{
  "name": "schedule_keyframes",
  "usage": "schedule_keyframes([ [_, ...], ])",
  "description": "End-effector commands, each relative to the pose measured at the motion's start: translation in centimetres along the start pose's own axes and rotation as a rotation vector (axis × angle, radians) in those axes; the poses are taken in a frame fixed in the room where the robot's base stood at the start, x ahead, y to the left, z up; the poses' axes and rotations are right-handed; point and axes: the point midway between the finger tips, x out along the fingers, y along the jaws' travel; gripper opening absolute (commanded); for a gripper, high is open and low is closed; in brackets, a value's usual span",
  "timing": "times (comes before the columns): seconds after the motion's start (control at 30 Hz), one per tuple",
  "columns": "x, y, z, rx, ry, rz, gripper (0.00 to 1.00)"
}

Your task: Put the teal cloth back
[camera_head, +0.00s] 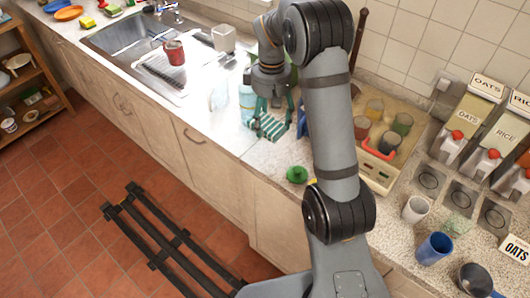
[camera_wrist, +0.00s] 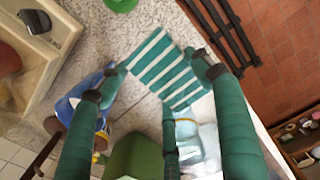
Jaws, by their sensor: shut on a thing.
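The teal cloth (camera_head: 268,127) has white stripes and hangs from my gripper (camera_head: 273,108) over the counter, near its front edge. The wrist view shows the cloth (camera_wrist: 163,68) spread flat between the fingertips of my gripper (camera_wrist: 152,78), with the speckled counter behind it. My gripper is shut on the cloth. I cannot tell whether the cloth touches the counter.
A light blue bottle (camera_head: 247,104) stands close left of the cloth. A green lid (camera_head: 297,174) lies on the counter to its lower right. A tray of cups (camera_head: 377,182) stands behind my arm.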

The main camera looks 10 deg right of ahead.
Motion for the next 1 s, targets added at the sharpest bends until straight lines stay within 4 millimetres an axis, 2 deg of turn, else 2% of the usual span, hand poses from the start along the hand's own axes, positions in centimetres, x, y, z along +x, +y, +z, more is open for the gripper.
schedule_keyframes([
  [0.2,4.3,0.2,-0.2,-0.027,-0.005,-0.004,0.41],
  [0.63,9.6,0.2,-0.2,-0.025,-0.004,-0.003,0.41],
  [1.0,10.3,0.3,-0.3,-0.023,0.0,0.0,0.41],
])
